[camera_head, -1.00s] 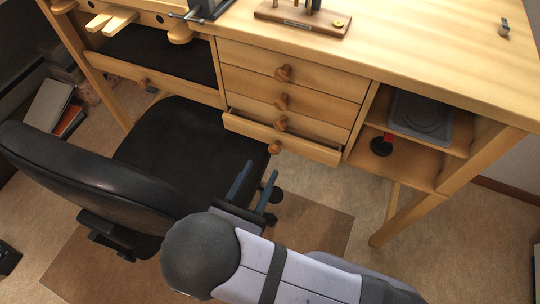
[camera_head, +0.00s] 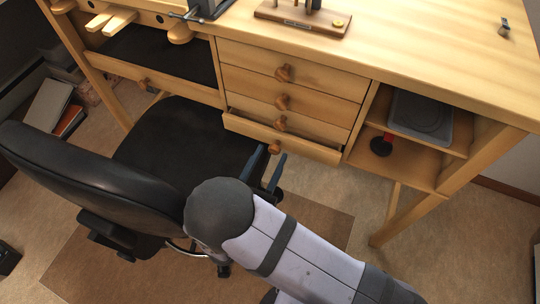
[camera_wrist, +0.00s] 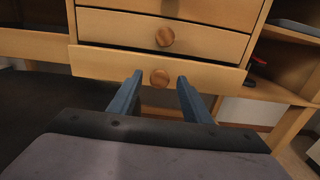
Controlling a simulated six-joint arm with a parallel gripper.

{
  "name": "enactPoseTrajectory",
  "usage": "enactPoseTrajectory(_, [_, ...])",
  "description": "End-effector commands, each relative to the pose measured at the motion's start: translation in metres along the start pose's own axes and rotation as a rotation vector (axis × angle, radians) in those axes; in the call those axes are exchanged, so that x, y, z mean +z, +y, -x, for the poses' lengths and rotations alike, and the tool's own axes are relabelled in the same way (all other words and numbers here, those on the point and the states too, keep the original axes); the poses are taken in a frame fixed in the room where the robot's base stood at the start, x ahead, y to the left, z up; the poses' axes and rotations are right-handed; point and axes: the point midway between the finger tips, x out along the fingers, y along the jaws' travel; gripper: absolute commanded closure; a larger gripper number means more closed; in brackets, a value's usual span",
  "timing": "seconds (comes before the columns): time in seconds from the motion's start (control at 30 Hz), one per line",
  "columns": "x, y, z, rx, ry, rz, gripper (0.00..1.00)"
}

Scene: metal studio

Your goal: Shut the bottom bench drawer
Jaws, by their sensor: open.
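The bottom bench drawer (camera_head: 310,146) is pulled out a little from the wooden bench, with a dark gap along its top edge. Its round wooden knob (camera_head: 275,148) is on the front; the drawer front also shows in the wrist view (camera_wrist: 110,65), with the knob (camera_wrist: 160,78) near its middle. My gripper (camera_head: 270,163) is open and empty, just in front of and below the knob. In the wrist view its two blue fingers (camera_wrist: 160,82) stand apart, one on each side of the knob's line. I cannot tell whether they touch the drawer.
A black office chair (camera_head: 180,145) stands left of my gripper, close to my arm. More drawers with knobs (camera_head: 282,102) sit above, flush with the bench. Open shelves (camera_head: 415,160) are on the right. The floor right of my arm is clear.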

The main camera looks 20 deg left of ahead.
Motion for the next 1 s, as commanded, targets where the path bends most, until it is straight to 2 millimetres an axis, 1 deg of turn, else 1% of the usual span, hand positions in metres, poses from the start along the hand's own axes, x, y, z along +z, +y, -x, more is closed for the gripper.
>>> enactPoseTrajectory(0.03, [0.000,0.000,-0.004,-0.002,0.000,0.000,0.56])
enactPoseTrajectory(0.13, [0.000,0.000,-0.008,-0.001,0.000,0.000,0.56])
enactPoseTrajectory(0.4, [0.000,0.000,-0.009,0.001,0.000,0.000,0.56])
enactPoseTrajectory(0.43, [0.000,0.000,-0.009,0.001,0.000,0.000,0.58])
enactPoseTrajectory(0.47, [0.000,0.000,-0.009,0.001,0.000,0.000,0.65])
enactPoseTrajectory(0.5, [0.000,0.000,-0.009,0.001,0.000,0.000,0.75])
enactPoseTrajectory(0.57, [0.000,0.000,-0.009,0.001,0.000,0.000,0.89])
enactPoseTrajectory(0.6, [0.000,0.000,-0.009,0.001,0.000,0.000,0.99])
enactPoseTrajectory(0.63, [0.000,0.000,-0.009,0.001,0.000,0.000,1.00])
enactPoseTrajectory(0.77, [0.000,0.000,-0.011,-0.001,0.000,0.000,1.00])
enactPoseTrajectory(0.87, [0.000,-0.001,-0.022,-0.004,0.000,0.000,1.00])
enactPoseTrajectory(1.0, [0.001,-0.001,-0.042,-0.004,-0.001,0.000,1.00])
